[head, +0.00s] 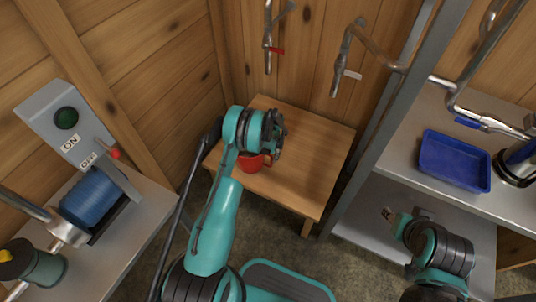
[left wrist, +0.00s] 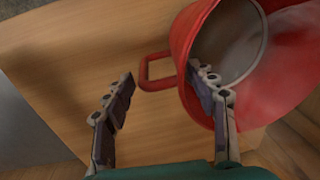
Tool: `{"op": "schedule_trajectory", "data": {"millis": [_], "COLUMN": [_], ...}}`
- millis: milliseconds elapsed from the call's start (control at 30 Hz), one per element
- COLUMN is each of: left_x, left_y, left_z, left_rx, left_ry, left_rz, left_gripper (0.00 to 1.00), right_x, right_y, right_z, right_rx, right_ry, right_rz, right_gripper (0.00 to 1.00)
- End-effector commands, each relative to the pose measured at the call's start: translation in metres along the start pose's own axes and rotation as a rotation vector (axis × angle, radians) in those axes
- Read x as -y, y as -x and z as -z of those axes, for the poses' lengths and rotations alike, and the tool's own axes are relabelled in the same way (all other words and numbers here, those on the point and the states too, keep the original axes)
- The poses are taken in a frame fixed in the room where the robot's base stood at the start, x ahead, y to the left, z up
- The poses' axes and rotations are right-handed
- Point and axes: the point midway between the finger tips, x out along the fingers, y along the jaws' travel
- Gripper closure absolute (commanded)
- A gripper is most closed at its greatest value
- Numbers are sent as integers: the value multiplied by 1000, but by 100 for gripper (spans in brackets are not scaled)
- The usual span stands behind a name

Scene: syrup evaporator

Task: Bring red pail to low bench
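The red pail (head: 252,163) is on the wooden low bench (head: 308,166), mostly hidden behind my left wrist in the head view. In the left wrist view the pail (left wrist: 262,60) fills the right side, its grey inside showing and its small red side handle (left wrist: 155,72) pointing left. My left gripper (left wrist: 162,76) is open, its fingers spread on either side of the handle's line. The right finger overlaps the pail's wall; I cannot tell whether it touches. My right gripper (head: 390,214) is at lower right, away from the pail; its opening is too small to judge.
A blue tray (head: 455,160) stands on the metal shelf at right, with an upright post (head: 395,110) between shelf and bench. Pipes with taps (head: 345,60) hang above the bench. A switch box (head: 68,122) and blue drum (head: 92,200) stand at left.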

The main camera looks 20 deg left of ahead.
Motion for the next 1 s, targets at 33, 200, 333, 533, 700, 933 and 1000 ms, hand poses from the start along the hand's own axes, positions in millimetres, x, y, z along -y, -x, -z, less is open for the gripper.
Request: {"op": "schedule_trajectory", "data": {"millis": [33, 200, 333, 533, 700, 933, 1000], "left_x": [0, 0, 0, 0, 1, 0, 0], "left_y": [0, 0, 3, 33, 72, 111, 117], "left_z": [0, 0, 0, 0, 0, 0, 0], "left_rx": [0, 0, 0, 0, 0, 0, 0], "left_ry": [0, 0, 0, 0, 0, 0, 0], "left_rz": [0, 0, 0, 0, 0, 0, 0], "left_gripper": [33, 33, 33, 33, 33, 33, 33], "right_x": [0, 0, 0, 0, 0, 0, 0], "right_y": [0, 0, 0, 10, 22, 32, 34], "right_z": [0, 0, 0, 8, 16, 23, 24], "right_rx": [0, 0, 0, 0, 0, 0, 0], "right_ry": [0, 0, 0, 0, 0, 0, 0], "right_rz": [0, 0, 0, 0, 0, 0, 0], "right_gripper": [60, 60, 60, 60, 60, 60, 60]}}
